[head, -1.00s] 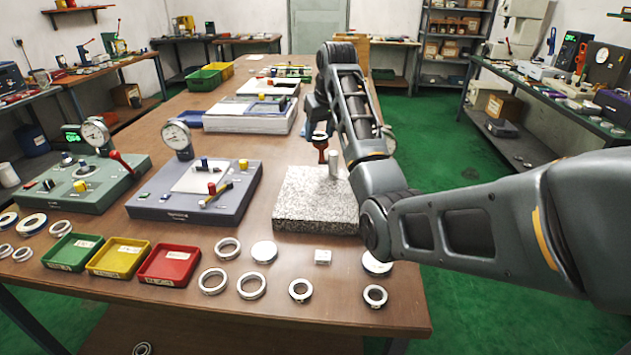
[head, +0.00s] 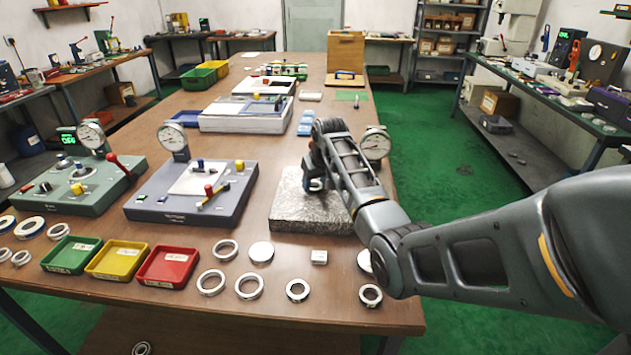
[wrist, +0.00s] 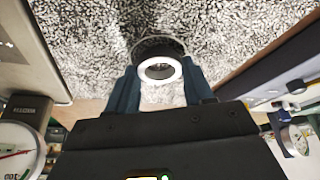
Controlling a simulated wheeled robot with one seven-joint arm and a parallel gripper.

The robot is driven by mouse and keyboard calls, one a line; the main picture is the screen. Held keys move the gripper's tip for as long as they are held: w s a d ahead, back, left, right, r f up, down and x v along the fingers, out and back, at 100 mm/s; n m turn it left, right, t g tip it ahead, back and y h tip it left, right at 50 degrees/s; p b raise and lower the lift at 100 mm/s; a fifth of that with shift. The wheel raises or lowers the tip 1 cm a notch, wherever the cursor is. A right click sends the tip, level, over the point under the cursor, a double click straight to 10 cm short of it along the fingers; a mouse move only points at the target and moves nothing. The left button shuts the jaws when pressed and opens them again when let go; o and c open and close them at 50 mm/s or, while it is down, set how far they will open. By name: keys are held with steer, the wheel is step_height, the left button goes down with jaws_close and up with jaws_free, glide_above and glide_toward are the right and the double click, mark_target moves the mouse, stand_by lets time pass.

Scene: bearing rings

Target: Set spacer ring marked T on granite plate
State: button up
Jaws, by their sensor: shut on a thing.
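The granite plate (head: 300,212) is a speckled grey block at the right side of the bench; its speckled face fills the top of the wrist view (wrist: 230,35). My gripper (head: 316,187) is low over the plate. In the wrist view its blue fingers (wrist: 160,85) are shut on a ring (wrist: 160,62) with a bright rim and dark bore. The ring is close to the speckled face, with a dark round patch just beyond it; whether it touches is unclear. No T mark can be read. In the head view my arm hides part of the plate.
Red (head: 168,267), yellow (head: 118,260) and green (head: 71,254) trays and several loose rings (head: 297,290) lie along the front edge. A grey gauge fixture (head: 190,195) stands left of the plate. A dial gauge (head: 376,143) is just behind it.

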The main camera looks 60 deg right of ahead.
steer(key=shift+f, duration=0.15)
steer(key=o, duration=1.2)
steer(key=v, duration=1.2)
